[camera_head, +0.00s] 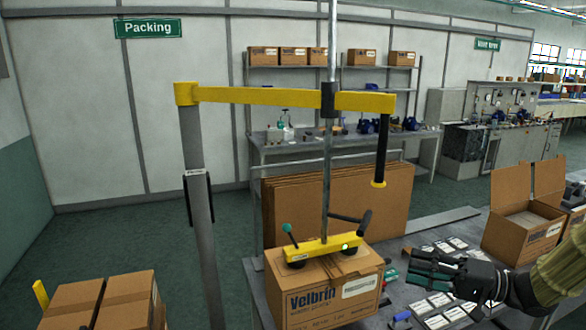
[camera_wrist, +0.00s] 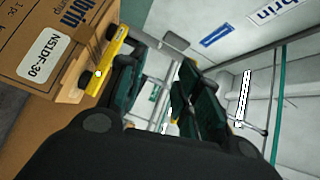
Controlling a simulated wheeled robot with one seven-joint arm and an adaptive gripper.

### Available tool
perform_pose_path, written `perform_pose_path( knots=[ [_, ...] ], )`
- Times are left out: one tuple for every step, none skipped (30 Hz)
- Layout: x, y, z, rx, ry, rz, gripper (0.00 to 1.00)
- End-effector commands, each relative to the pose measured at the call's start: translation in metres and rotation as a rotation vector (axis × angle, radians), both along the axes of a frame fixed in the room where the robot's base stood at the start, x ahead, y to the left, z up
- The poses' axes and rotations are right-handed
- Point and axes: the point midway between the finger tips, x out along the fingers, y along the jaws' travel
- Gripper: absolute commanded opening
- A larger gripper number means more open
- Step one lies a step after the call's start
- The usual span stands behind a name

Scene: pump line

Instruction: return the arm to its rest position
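My gripper (camera_head: 418,268) is at the lower right of the head view, just right of the closed Velbrin carton (camera_head: 318,295), its dark green fingers pointing left. In the wrist view my gripper (camera_wrist: 158,78) shows its two fingers apart with nothing between them. The gap between fingers and carton is hard to judge. The carton also shows in the wrist view (camera_wrist: 50,45), at the upper left with its NSIDF-30 label. A yellow lifting head (camera_head: 322,248) with two dark cups sits on the carton's top, a small green light lit on it.
A yellow hoist arm (camera_head: 290,97) on a grey post (camera_head: 203,240) spans the middle. An open carton (camera_head: 520,225) stands right on the bench (camera_head: 440,226). Labels and small parts lie beneath my gripper. Flat cardboard sheets (camera_head: 395,205) stand behind. Another carton stack (camera_head: 100,300) is lower left.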

Motion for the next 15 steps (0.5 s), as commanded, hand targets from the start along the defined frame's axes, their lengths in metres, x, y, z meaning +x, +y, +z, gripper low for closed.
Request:
perform_pose_path(
  knots=[
    [0.002,0.003,-0.008,-0.009,0.003,-0.010,0.34],
    [0.003,0.004,-0.011,-0.013,0.001,-0.019,0.34],
    [0.005,0.005,-0.016,-0.020,0.000,-0.029,0.34],
    [0.006,0.006,-0.020,-0.027,-0.001,-0.038,0.34],
    [0.008,0.007,-0.023,-0.032,-0.003,-0.047,0.34],
    [0.009,0.009,-0.029,-0.042,-0.003,-0.059,0.34],
    [0.011,0.010,-0.033,-0.050,-0.004,-0.069,0.34],
    [0.012,0.011,-0.038,-0.059,-0.005,-0.077,0.34],
    [0.014,0.012,-0.045,-0.069,-0.005,-0.092,0.34],
    [0.015,0.014,-0.050,-0.078,-0.005,-0.102,0.34],
    [0.017,0.015,-0.055,-0.087,-0.007,-0.113,0.34],
    [0.018,0.017,-0.064,-0.102,-0.004,-0.128,0.34],
    [0.019,0.019,-0.070,-0.114,-0.005,-0.139,0.34],
    [0.021,0.020,-0.077,-0.128,-0.005,-0.152,0.34],
    [0.022,0.022,-0.087,-0.146,-0.004,-0.167,0.34]
  ],
)
